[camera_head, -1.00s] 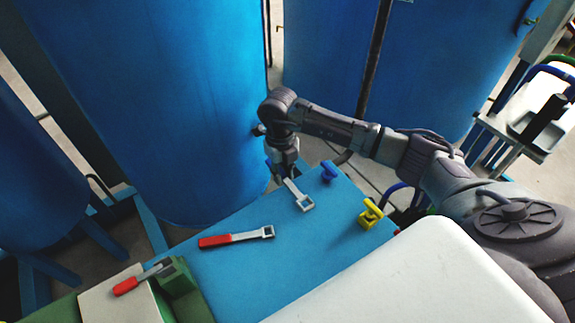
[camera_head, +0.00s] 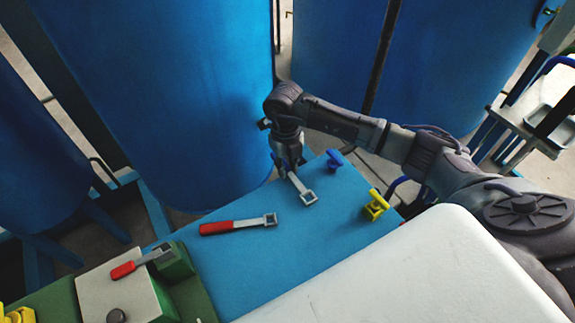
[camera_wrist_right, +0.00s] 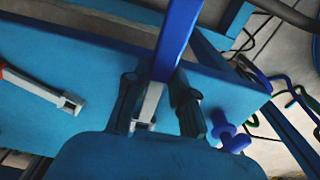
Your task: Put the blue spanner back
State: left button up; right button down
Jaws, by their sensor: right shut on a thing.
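The blue spanner shows its silver open head (camera_head: 304,193) at the far end of the blue table (camera_head: 300,245) in the head view. My right gripper (camera_head: 287,172) is shut on it, with fingers pointing down. In the right wrist view the blue handle (camera_wrist_right: 176,38) runs up and away between the gripper fingers (camera_wrist_right: 158,105), and a silver part shows between them. In the head view the handle is mostly hidden behind the gripper. I cannot tell whether the spanner touches the table. My left gripper is not in view.
A red-handled spanner (camera_head: 236,226) lies on the table. Another red-handled spanner (camera_head: 140,262) rests on a green and white block (camera_head: 112,290). A blue knob-shaped piece (camera_head: 334,159) and a yellow one (camera_head: 375,205) stand near the right edge. Large blue tanks (camera_head: 160,90) rise behind.

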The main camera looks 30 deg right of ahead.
aim_at(288, 169)
jog(key=shift+f, duration=0.3)
jog(key=c, duration=0.9)
grip_release()
jog(key=shift+r, duration=0.1)
notch_tip(288, 169, up, 10)
jog(key=shift+f, duration=0.1)
